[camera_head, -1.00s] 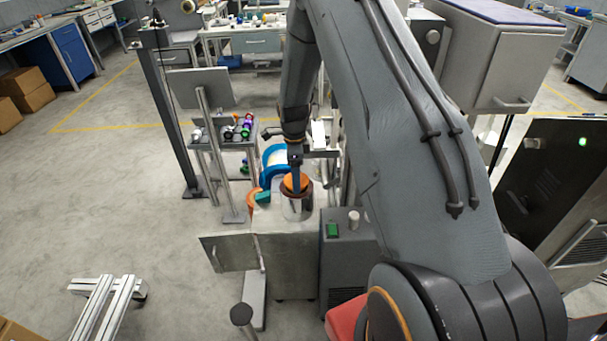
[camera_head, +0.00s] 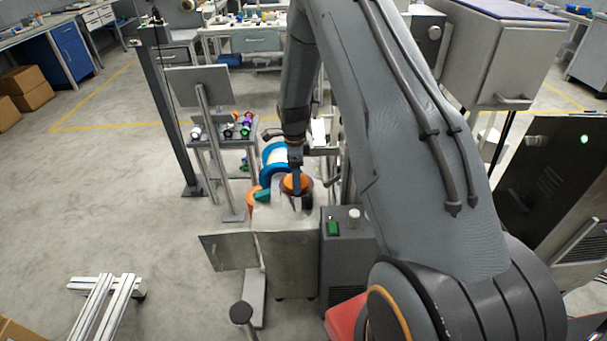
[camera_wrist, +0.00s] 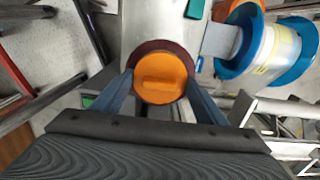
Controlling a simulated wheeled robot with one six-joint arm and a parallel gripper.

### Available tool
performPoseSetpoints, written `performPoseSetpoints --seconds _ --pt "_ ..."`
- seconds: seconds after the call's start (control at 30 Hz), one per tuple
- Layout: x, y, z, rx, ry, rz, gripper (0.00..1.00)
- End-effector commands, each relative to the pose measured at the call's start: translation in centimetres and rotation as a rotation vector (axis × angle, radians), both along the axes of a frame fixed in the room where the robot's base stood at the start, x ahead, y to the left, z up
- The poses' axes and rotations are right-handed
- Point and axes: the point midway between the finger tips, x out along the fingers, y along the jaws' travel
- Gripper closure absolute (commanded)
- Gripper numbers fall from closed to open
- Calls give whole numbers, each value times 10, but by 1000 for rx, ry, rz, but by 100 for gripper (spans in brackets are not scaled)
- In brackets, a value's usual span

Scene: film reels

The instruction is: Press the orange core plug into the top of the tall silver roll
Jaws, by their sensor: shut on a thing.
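The orange core plug (camera_head: 295,182) is held upright in my gripper (camera_wrist: 161,80), with one finger on each side of it in the wrist view. Its round orange top (camera_wrist: 161,77) faces the camera. A dark brown ring shows around and below the plug, at the top of the tall silver roll (camera_head: 290,204). The plug is over the roll's top and looks roughly centred. I cannot tell how deep it sits, as the plug and fingers hide the opening. Most of the roll's side is hidden in the wrist view.
A blue-flanged spool (camera_head: 273,158) lies just behind the roll, and it also shows at upper right in the wrist view (camera_wrist: 235,70). A small teal block (camera_head: 262,195) is at left. A grey machine with a green button (camera_head: 333,228) stands at right.

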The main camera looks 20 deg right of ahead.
Motion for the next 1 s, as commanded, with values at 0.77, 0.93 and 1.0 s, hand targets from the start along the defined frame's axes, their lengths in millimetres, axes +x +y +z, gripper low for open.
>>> performPoseSetpoints --seconds 0.77,0.93,1.0 --pt "0 0 11 0 0 0 56" --pt "0 0 14 1 0 0 56" --pt "0 0 14 1 0 0 56"
